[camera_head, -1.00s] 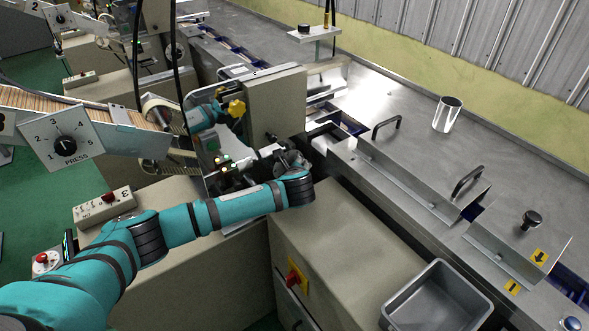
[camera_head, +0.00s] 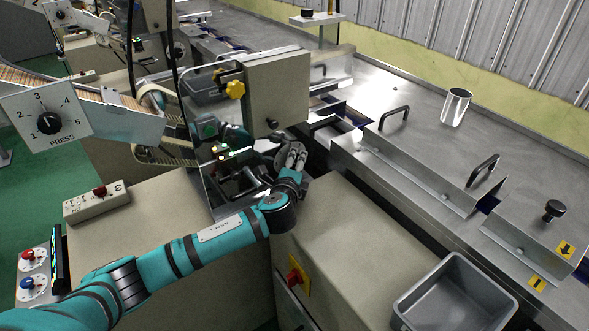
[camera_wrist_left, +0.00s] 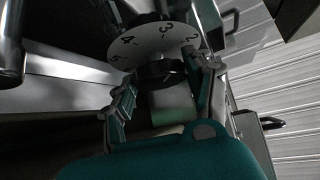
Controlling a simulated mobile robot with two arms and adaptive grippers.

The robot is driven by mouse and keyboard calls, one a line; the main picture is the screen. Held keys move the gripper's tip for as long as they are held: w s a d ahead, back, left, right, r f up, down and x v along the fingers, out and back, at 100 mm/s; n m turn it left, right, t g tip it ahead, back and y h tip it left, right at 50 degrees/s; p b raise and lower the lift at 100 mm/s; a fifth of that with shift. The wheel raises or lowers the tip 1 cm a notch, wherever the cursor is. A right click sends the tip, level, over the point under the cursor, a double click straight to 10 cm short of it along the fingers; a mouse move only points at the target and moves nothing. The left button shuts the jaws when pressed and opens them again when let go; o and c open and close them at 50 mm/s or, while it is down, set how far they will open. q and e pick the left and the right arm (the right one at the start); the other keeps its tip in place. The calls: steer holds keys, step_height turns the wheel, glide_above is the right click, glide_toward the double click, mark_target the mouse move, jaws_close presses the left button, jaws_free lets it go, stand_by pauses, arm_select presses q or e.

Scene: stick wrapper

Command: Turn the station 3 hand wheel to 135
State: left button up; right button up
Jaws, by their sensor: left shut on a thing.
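My left gripper (camera_head: 292,160) is at the right end of the station's machine, beside the grey cabinet. In the wrist view its two fingers (camera_wrist_left: 166,92) stand on either side of a dark hub under a white dial (camera_wrist_left: 155,45) with the numbers 2 to 5 readable. The gripper is shut on this dark hand wheel (camera_wrist_left: 160,72). In the head view the wheel is mostly hidden by my fingers. No reading of 135 can be made out. A control box marked 3 (camera_head: 97,201) lies at the left. My right gripper is not in view.
A PRESS dial (camera_head: 45,120) hangs at the left. A red switch (camera_head: 293,277) is on the cabinet front. A grey bin (camera_head: 404,320) stands at the lower right. A metal cup (camera_head: 455,107) is on the steel table.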

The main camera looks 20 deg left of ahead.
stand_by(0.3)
arm_select(q)
steer(key=o, duration=1.2)
